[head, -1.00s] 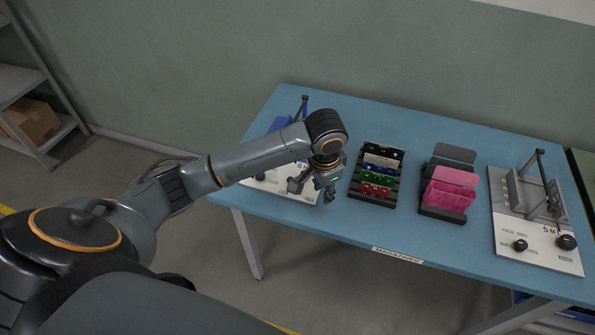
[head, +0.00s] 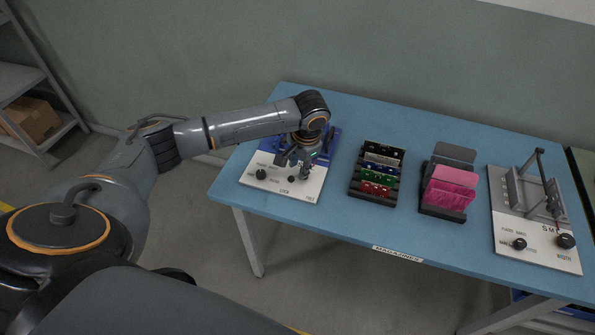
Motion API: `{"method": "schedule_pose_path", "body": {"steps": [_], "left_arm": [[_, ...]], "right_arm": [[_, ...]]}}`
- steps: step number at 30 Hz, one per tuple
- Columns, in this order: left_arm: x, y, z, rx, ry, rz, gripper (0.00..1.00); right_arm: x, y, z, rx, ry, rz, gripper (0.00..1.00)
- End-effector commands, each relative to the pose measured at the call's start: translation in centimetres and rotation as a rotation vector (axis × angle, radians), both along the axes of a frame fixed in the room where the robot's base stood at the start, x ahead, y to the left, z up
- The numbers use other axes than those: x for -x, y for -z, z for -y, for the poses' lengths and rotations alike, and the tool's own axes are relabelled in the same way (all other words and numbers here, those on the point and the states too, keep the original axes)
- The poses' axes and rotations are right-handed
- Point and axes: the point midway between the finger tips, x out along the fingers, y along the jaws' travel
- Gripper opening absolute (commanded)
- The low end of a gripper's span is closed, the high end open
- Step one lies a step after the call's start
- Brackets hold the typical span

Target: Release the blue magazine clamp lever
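A blue magazine fixture (head: 327,146) stands on a white base plate (head: 312,187) with black knobs at the left end of the table. My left gripper (head: 297,170) points down over this plate, in front of the blue part. Its fingers look spread apart, with nothing seen between them. My wrist and forearm cover much of the blue fixture, and the clamp lever cannot be made out clearly behind them. Whether the fingers touch anything cannot be told. My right gripper is not in view.
On the blue table (head: 400,235) stand a black rack (head: 361,190) of coloured boards, a holder with pink and grey plates (head: 449,190), and a grey fixture (head: 535,190) with a lever at the right. The table front is mostly clear.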

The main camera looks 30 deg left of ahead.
Motion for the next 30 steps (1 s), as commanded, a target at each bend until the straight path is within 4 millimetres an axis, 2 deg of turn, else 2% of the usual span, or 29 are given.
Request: {"method": "schedule_pose_path", "body": {"steps": [3,7,18,19,23,24,30], "left_arm": [[-0.1,1.9,-0.4,-0.002,0.0,-0.001,0.31],[-0.3,3.2,-0.5,-0.001,0.001,0.0,0.31],[-0.3,3.8,-0.6,-0.001,0.002,0.001,0.31],[-0.3,3.8,-0.6,-0.001,0.002,0.001,0.29],[-0.3,3.8,-0.7,-0.001,0.002,0.001,0.03],[-0.3,3.8,-0.7,-0.001,0.001,0.001,0.0],[-0.2,3.8,-0.7,-0.001,0.001,-0.001,0.0]], "right_arm": [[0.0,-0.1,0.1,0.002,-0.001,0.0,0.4],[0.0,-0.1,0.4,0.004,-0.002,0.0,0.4],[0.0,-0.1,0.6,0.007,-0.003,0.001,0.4],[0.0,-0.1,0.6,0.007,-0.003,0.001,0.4],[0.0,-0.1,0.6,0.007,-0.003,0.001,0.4],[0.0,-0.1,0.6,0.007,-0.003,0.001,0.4],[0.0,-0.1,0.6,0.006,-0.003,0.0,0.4]]}}
